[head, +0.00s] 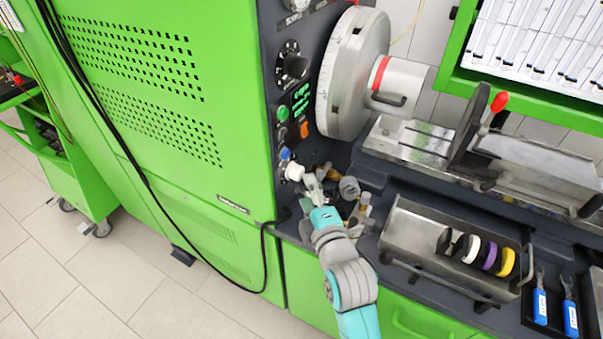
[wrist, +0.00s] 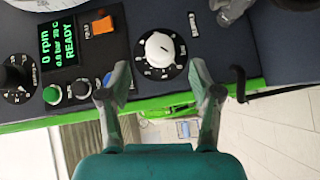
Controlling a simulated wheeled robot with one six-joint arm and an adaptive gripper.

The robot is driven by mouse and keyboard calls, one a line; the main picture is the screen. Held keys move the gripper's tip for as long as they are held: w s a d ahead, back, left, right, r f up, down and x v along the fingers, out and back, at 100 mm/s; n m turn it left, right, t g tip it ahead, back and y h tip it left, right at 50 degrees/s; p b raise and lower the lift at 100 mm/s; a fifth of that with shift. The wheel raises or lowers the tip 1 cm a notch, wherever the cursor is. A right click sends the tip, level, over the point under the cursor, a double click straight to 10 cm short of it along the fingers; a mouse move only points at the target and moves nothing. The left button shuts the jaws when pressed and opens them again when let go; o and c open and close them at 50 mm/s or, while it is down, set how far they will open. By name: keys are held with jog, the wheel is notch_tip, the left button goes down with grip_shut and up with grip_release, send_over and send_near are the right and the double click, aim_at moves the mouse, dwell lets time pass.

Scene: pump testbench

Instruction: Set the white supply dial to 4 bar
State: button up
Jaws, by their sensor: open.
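The white supply dial (wrist: 160,47) is a round white knob on a black scale ring with white marks. In the head view the white dial (head: 293,172) sits low on the dark panel. My gripper (wrist: 160,76) is open and empty. Its fingers are spread below the dial in the wrist view, and nothing is between them. In the head view my gripper (head: 313,188) is close to the dial, at its lower right. A small dark mark shows on the knob, but I cannot read its setting.
A blue knob (head: 285,154) is just above the white dial. An orange switch (wrist: 103,25), a green button (wrist: 52,94) and a black dial (wrist: 15,77) share the panel.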

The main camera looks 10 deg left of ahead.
aim_at(301, 176)
jog(key=x, duration=0.7)
jog(key=c, duration=1.1)
